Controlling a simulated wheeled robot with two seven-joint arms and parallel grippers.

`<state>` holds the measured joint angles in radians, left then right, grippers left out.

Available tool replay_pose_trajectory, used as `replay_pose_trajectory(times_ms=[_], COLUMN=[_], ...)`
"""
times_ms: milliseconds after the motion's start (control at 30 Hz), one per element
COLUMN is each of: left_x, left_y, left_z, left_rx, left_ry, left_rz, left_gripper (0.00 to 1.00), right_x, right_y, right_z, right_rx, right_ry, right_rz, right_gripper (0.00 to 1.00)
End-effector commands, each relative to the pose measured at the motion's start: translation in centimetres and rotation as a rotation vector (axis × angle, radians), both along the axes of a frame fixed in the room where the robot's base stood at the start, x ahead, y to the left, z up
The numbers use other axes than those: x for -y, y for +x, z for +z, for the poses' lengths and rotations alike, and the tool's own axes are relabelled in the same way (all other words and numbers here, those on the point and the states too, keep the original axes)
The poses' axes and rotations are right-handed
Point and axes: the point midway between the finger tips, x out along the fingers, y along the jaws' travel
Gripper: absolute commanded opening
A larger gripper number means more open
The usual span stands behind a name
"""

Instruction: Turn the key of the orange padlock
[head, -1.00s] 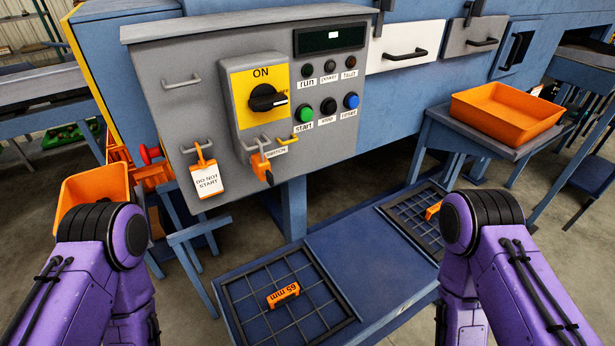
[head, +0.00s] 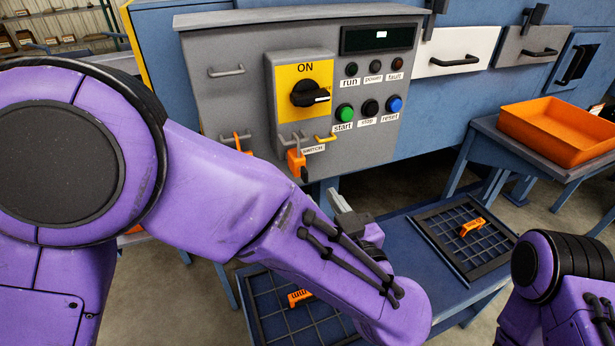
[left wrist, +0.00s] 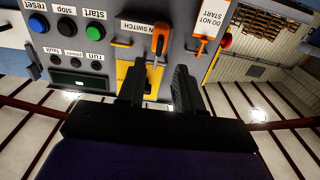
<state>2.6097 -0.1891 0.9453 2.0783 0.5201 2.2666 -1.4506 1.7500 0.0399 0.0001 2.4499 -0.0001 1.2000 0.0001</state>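The orange padlock (head: 295,160) hangs from a hasp under the yellow ON switch plate on the grey control box (head: 235,105). A dark key end (head: 304,174) shows at its bottom. My left forearm crosses the head view and hides most of my left gripper; a light grey part of it (head: 341,199) shows below and right of the padlock. In the left wrist view, seen upside down, my left gripper (left wrist: 158,68) is open and empty. The padlock (left wrist: 160,38) shows beyond the fingertips, roughly between them, apart from them. My right gripper is out of view; only my right arm shows.
The rotary switch (head: 309,94) sits above the padlock, the green start button (head: 345,112) to its right. A DO NOT START tag (left wrist: 211,22) hangs beside the padlock. An orange tray (head: 560,130) stands at right. Grids with orange blocks lie below.

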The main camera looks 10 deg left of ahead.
Motion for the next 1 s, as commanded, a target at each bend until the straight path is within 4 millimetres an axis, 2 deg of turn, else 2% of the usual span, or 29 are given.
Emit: replay_pose_trajectory(times_ms=[100, 300, 433, 667, 767, 800, 1000], left_x=[-1.7, -3.5, -4.1, -4.1, -4.1, -4.1, -4.1], left_y=[2.3, 5.3, 6.1, 6.2, 6.2, 6.2, 6.1], left_z=[0.3, 0.2, 0.0, 0.0, 0.0, 0.0, 0.0], left_rx=[-0.004, -0.001, 0.0, 0.001, 0.001, 0.001, 0.002], left_ry=[-0.004, -0.003, -0.001, -0.001, -0.001, -0.001, -0.002], left_rz=[0.003, -0.001, -0.002, -0.003, -0.003, -0.003, -0.002], left_gripper=[0.35, 0.35, 0.35, 0.35, 0.06, 0.0, 0.0], right_x=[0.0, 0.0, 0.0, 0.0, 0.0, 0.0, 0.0], right_y=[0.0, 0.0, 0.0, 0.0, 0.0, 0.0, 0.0], right_z=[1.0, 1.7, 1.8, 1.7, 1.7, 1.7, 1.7], right_rx=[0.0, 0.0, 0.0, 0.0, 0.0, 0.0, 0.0], right_ry=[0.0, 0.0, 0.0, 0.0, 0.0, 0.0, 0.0], right_rz=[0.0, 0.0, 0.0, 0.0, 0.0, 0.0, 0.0], right_gripper=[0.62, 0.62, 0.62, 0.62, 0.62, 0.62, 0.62])
